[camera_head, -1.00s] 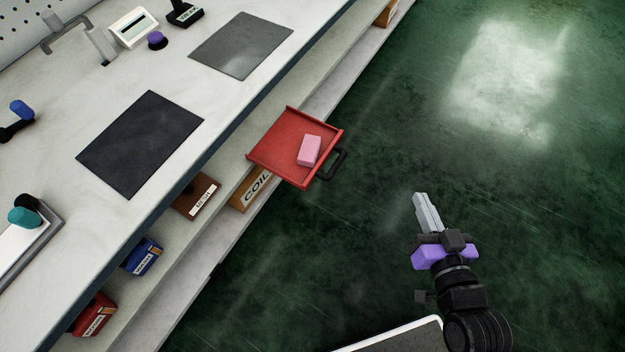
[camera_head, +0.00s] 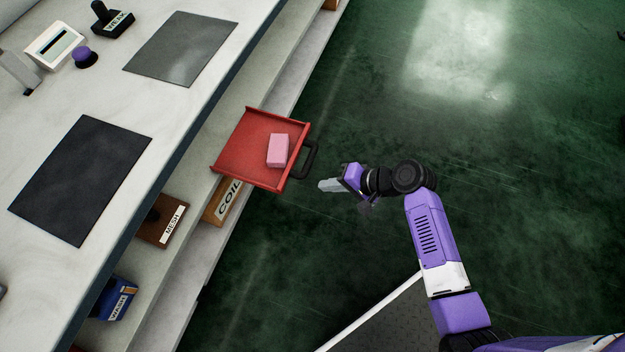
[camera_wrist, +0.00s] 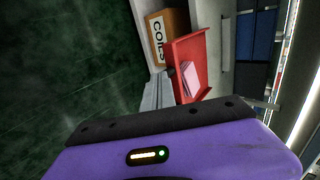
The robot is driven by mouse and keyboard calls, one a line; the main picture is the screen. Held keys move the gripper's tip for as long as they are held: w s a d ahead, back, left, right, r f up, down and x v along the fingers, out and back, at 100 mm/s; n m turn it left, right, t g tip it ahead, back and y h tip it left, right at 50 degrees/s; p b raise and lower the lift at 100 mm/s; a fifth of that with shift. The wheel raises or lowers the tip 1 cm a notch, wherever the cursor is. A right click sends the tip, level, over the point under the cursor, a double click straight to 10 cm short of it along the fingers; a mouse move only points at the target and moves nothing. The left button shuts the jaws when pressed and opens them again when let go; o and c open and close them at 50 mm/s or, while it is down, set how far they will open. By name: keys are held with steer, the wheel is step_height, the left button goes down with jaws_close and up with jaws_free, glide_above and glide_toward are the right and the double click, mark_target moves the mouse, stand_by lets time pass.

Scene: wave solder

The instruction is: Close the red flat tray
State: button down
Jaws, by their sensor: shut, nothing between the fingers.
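The red flat tray (camera_head: 244,156) sticks out from under the bench edge over the floor, pulled open. Its black handle (camera_head: 309,158) is on its right front side. A pink block (camera_head: 278,150) lies in the tray near that front. My gripper (camera_head: 322,186) is shut and empty, just right of and below the handle, its fingers pointing left toward the tray; I cannot tell whether they touch. In the wrist view the tray (camera_wrist: 178,52) and pink block (camera_wrist: 190,78) show beyond my gripper fingers (camera_wrist: 158,80); the handle is not clearly visible there.
The white bench (camera_head: 165,100) carries dark mats, a device and a purple knob. On the shelf beneath are a COIL box (camera_head: 222,204), a MESH box (camera_head: 165,220) and a blue WASH container (camera_head: 116,299). The green floor to the right is clear.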

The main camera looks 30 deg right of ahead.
mark_target(233, 167)
steer(key=b+x, duration=0.1)
steer(key=x, duration=0.2)
steer(key=r+x, duration=0.1)
steer(key=x, duration=0.3)
steer(key=w+b+x, duration=0.1)
steer(key=x, duration=0.3)
steer(key=shift+a+r+b, duration=0.15)
steer(key=shift+a+b, duration=0.15)
steer(key=shift+a, duration=0.05)
steer(key=shift+w+a, duration=0.35)
steer(key=shift+w, duration=0.15)
steer(key=w+a+b, duration=0.1)
steer(key=w+a, duration=0.3)
steer(key=w, duration=0.1)
steer(key=w+a+b, duration=0.2)
steer(key=w+a, duration=0.2)
steer(key=w, duration=0.2)
steer(key=w+a+b, duration=0.2)
steer(key=w+a, duration=0.2)
steer(key=w, duration=0.2)
steer(key=shift+w+a, duration=0.15)
steer(key=shift+a, duration=0.15)
steer(key=shift+d, duration=0.1)
